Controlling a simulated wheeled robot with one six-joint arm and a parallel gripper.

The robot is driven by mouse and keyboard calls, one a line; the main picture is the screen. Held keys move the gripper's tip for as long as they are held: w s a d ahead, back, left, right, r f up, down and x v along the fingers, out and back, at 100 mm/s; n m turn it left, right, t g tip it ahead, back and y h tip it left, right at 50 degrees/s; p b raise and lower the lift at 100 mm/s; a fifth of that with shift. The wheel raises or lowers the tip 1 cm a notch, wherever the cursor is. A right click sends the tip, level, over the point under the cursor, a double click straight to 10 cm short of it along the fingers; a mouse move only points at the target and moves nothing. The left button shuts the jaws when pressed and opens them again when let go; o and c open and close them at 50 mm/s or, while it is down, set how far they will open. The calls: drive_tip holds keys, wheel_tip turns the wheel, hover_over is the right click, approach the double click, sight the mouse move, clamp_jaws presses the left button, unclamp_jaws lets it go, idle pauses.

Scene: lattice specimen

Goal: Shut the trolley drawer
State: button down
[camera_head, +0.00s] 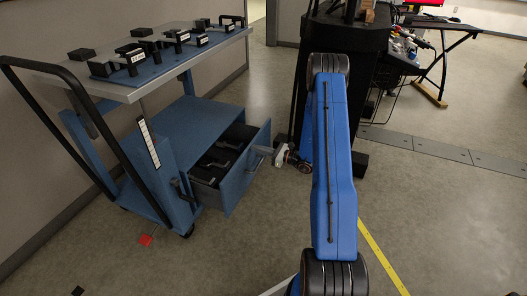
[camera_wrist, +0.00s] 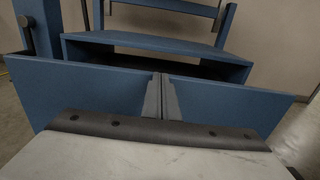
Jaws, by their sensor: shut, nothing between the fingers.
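The trolley's blue drawer (camera_head: 244,180) is pulled out at the lower right of the blue trolley (camera_head: 115,142), with dark items inside it. In the wrist view the blue drawer front (camera_wrist: 90,92) stretches across the picture, with the open drawer space behind it. My gripper (camera_head: 262,151) is at the outer face of the drawer front, near its top. Its dark fingers (camera_wrist: 159,92) are together in the wrist view, with nothing between them, and overlap the middle of the drawer front. I cannot tell whether they touch it. The drawer handle is not clear.
The trolley's grey top (camera_head: 115,90) carries black fixtures on a blue plate. A black push handle (camera_head: 50,125) rises at its left. A black cabinet (camera_head: 340,40) stands behind my arm. The floor in front of the drawer is clear, with a red patch (camera_head: 145,240) nearby.

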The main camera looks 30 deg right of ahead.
drive_tip(key=shift+w+a, duration=0.15)
drive_tip(key=x, duration=1.3)
drive_tip(key=shift+w, duration=0.15)
drive_tip(key=shift+a, duration=0.1)
